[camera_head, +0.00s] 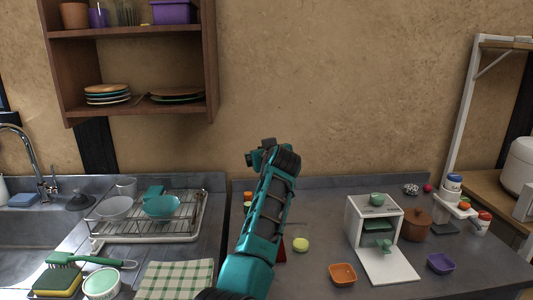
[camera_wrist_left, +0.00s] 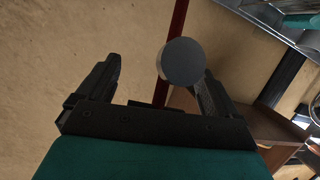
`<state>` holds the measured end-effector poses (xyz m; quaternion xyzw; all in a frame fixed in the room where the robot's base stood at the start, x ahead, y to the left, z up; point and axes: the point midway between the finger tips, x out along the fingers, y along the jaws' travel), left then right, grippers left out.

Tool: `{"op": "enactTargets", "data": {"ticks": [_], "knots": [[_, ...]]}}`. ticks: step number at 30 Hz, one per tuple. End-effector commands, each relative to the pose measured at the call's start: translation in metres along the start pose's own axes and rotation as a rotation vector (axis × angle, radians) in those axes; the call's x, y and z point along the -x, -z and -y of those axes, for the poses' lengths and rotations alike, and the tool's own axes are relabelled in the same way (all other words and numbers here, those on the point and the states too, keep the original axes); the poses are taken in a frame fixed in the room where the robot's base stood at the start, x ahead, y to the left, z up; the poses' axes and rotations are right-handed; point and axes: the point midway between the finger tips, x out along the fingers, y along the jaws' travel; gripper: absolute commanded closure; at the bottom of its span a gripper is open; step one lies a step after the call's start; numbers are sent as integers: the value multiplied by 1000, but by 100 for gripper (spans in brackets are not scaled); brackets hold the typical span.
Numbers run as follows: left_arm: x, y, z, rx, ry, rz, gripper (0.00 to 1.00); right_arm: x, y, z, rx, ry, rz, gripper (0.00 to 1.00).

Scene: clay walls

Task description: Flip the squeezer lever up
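My left arm rises through the middle of the head view, and its gripper (camera_head: 260,152) is up in front of the clay wall. In the left wrist view this gripper (camera_wrist_left: 160,68) has its fingers apart. A thin red bar (camera_wrist_left: 176,30) with a round dark grey end (camera_wrist_left: 184,63) shows there between the fingers, nearer the right one; this looks like the squeezer lever. I cannot tell whether a finger touches it. In the head view the squeezer is mostly hidden behind my arm; a small red part (camera_head: 282,250) shows beside it. My right gripper is not in view.
A white box-shaped appliance (camera_head: 355,233) with its front flap down stands right of my arm. A yellow-green round item (camera_head: 301,245) and an orange bowl (camera_head: 343,274) lie nearby. A dish rack (camera_head: 125,237) and wall shelf (camera_head: 211,75) are at left.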

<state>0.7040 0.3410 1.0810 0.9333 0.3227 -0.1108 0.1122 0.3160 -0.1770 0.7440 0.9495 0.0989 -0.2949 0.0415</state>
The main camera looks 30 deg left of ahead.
Motion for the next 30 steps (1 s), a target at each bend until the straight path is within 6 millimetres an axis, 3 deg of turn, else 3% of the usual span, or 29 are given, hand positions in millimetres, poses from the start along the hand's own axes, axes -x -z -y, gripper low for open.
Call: {"op": "enactTargets", "data": {"ticks": [8, 13, 30], "knots": [[2, 3, -1, 3, -2, -6, 6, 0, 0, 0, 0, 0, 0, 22], [16, 3, -2, 4, -4, -8, 6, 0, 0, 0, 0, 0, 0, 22], [114, 1, -1, 3, -3, -3, 6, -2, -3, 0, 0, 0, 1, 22]]}}
